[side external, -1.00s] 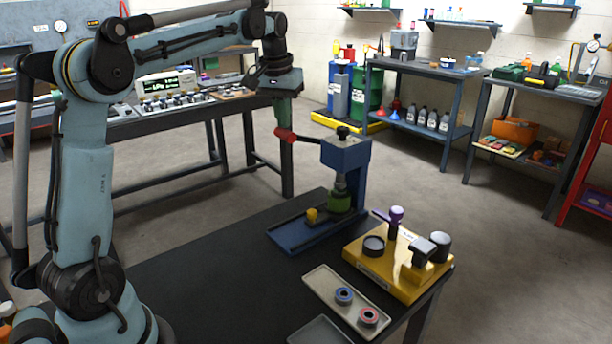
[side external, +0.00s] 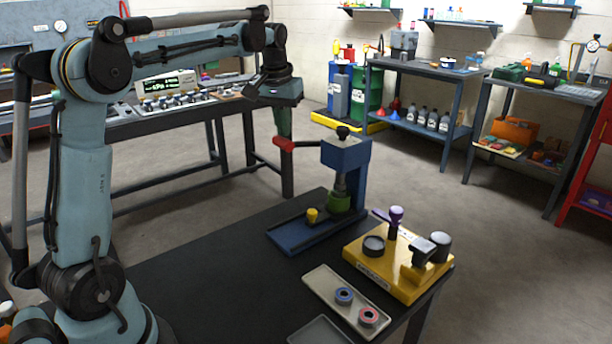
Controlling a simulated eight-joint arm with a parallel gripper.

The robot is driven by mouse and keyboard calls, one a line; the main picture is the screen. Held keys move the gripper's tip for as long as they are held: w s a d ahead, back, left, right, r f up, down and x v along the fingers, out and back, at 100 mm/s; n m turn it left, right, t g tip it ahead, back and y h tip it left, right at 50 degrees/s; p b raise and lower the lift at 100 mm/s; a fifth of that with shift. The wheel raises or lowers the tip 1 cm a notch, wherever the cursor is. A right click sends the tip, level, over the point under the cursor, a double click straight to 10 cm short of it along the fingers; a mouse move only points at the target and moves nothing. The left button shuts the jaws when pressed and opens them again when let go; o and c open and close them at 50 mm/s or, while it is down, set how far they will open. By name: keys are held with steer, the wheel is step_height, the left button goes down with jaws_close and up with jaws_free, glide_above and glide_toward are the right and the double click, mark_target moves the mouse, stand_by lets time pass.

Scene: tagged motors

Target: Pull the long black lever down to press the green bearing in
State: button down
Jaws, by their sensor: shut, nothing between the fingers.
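The blue press (side external: 346,155) stands upright on the black table, with its long black lever (side external: 307,145) reaching out to the left. The lever ends in a red grip (side external: 283,145) and lies about level. The green bearing (side external: 339,203) sits under the press ram (side external: 340,183). A yellow knob (side external: 312,214) is on the press base to its left. My gripper (side external: 284,130) points down, its green fingers shut and empty, directly above the red grip. The fingertips look in contact with the grip or just behind it; I cannot tell which.
A yellow fixture (side external: 375,277) with a purple-topped handle (side external: 396,215) stands right of the press. A beige tray (side external: 322,282) with two ringed parts lies in front. The table's left part is clear. A workbench (side external: 150,121) stands behind my arm.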

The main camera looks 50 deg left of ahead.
mark_target(281, 139)
steer(key=shift+s+f, duration=0.15)
steer(key=shift+f, duration=0.75)
steer(key=shift+s+f, duration=0.2)
steer(key=shift+f, duration=0.75)
steer(key=shift+s+f, duration=0.1)
steer(key=shift+f, duration=0.6)
